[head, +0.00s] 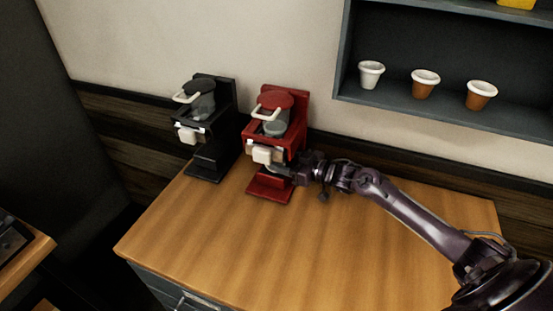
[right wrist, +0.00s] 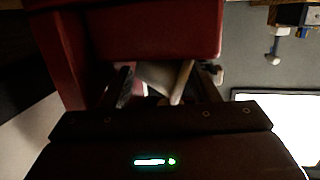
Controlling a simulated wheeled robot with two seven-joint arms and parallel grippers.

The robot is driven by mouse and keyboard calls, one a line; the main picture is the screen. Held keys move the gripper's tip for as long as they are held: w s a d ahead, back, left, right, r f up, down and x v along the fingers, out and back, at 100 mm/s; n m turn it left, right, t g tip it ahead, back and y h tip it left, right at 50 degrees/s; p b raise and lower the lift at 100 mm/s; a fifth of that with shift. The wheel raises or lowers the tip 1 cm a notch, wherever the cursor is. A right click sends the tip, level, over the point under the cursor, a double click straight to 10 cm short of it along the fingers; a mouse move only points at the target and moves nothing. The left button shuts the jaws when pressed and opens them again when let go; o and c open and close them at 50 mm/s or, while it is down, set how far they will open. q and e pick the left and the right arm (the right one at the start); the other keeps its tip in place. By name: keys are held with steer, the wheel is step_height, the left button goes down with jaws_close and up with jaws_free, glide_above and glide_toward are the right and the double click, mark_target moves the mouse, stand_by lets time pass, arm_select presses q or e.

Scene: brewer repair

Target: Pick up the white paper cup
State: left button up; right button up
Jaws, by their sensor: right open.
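A white cup (head: 371,75) stands upright on the shelf at the upper right of the head view, left of two brown cups. My right gripper (head: 283,170) is at the front of the red brewer (head: 277,125), well below and left of the white cup. In the right wrist view my right gripper (right wrist: 165,88) is open, with a dark finger on each side. A pale piece (right wrist: 160,76) shows between or just beyond the fingers under a red body; I cannot tell whether they touch it. My left gripper is not in view.
Two brown cups with white rims (head: 424,86) (head: 480,96) stand on the dark shelf (head: 400,104). A black brewer (head: 210,150) stands left of the red one. The wooden counter (head: 260,245) is clear in front.

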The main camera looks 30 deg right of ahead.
steer(key=c, duration=1)
steer(key=shift+o, duration=0.2)
steer(key=shift+r, duration=0.1)
